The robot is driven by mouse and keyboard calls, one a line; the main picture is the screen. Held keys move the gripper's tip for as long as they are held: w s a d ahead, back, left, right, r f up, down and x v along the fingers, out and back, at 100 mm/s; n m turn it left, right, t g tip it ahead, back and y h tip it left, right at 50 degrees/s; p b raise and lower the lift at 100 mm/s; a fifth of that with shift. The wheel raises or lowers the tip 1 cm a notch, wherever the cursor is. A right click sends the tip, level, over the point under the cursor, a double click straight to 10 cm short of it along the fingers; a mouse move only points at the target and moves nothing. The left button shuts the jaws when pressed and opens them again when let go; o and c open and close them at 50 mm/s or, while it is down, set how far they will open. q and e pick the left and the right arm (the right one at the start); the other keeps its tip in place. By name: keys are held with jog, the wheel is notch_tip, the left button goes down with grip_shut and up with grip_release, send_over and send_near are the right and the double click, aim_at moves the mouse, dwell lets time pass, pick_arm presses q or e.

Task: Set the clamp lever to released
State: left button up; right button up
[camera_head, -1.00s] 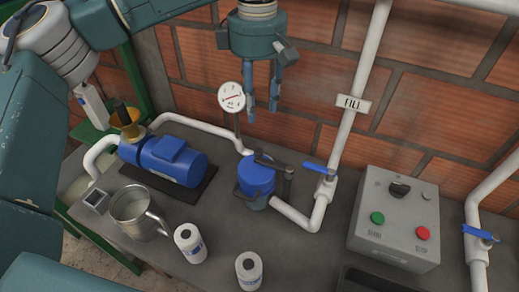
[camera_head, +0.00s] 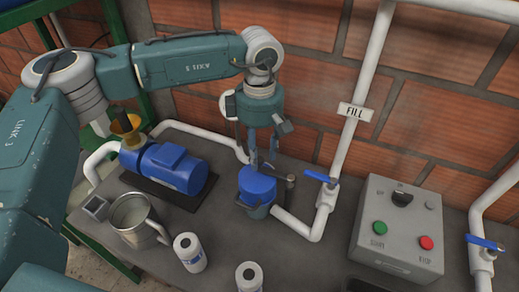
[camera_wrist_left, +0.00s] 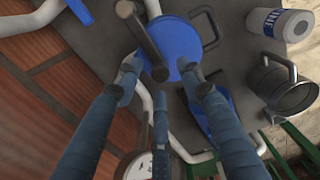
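A pot with a round blue lid (camera_head: 257,182) stands on the bench, with a dark clamp post (camera_head: 290,188) at its right. In the head view my fingers hide much of the lever. My left gripper (camera_head: 264,161) points down just behind the lid. In the left wrist view its fingers (camera_wrist_left: 160,78) are spread around the lever end; contact cannot be told. My right gripper is not in view.
A blue motor pump (camera_head: 165,165) and a metal jug (camera_head: 138,219) stand at left. White bottles (camera_head: 190,251) are in front. A blue-handled valve (camera_head: 322,178) on the white pipe is close at right. A grey control box (camera_head: 397,228) stands farther right.

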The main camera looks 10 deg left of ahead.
pick_arm(q)
jog(key=shift+f, duration=0.35)
grip_shut()
